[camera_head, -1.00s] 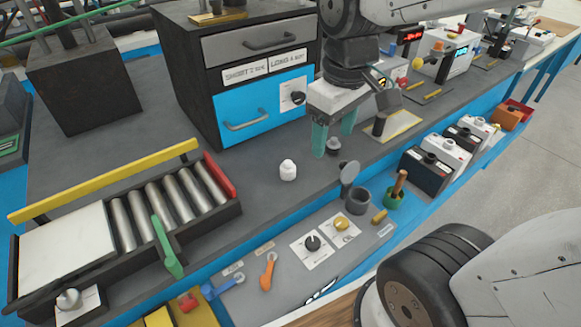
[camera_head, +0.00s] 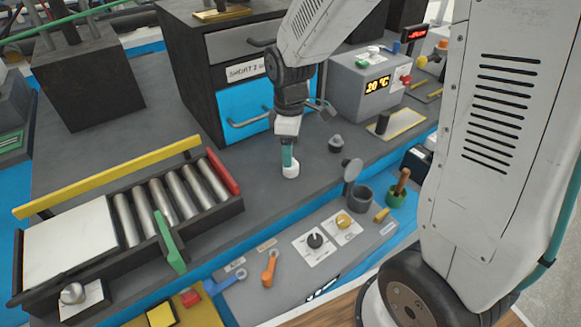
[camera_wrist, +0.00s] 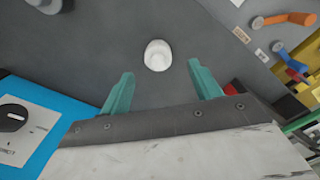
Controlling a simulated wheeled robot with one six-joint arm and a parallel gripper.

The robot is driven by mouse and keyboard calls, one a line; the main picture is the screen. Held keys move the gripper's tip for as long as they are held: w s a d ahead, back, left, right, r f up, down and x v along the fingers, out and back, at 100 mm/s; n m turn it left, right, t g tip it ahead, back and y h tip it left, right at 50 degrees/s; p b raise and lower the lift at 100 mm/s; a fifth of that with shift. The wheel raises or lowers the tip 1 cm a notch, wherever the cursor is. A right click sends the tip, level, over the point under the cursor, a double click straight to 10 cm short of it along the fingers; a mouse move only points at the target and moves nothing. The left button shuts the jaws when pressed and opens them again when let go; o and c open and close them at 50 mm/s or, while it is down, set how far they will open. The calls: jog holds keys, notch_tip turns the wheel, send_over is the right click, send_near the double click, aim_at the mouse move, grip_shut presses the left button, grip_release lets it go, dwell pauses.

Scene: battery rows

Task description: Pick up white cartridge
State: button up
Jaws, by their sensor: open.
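The white cartridge (camera_head: 291,171) stands upright on the grey bench top, in front of the cabinet. In the head view my gripper (camera_head: 288,156) is right over it, and the teal fingers hide part of its upper side. In the wrist view the white cartridge (camera_wrist: 158,55) lies ahead of and between the two teal fingertips of my gripper (camera_wrist: 161,70). The fingers are spread wide, with clear gaps to the cartridge on both sides. Nothing is held.
A grey cartridge-like piece (camera_head: 336,144) stands to the right. A round grey paddle (camera_head: 351,170) and dark cup (camera_head: 360,198) are nearby. The roller tray (camera_head: 190,240) is at left, and the cabinet's blue drawer (camera_head: 243,110) is behind. Bench between tray and cartridge is clear.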

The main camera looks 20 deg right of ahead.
notch_tip(320, 180, down, 5)
jog(key=shift+w+d+r, duration=0.1)
jog(key=shift+r, duration=0.05)
jog(key=c, duration=1.1)
jog(key=shift+o, duration=0.2)
jog(key=shift+r, duration=0.15)
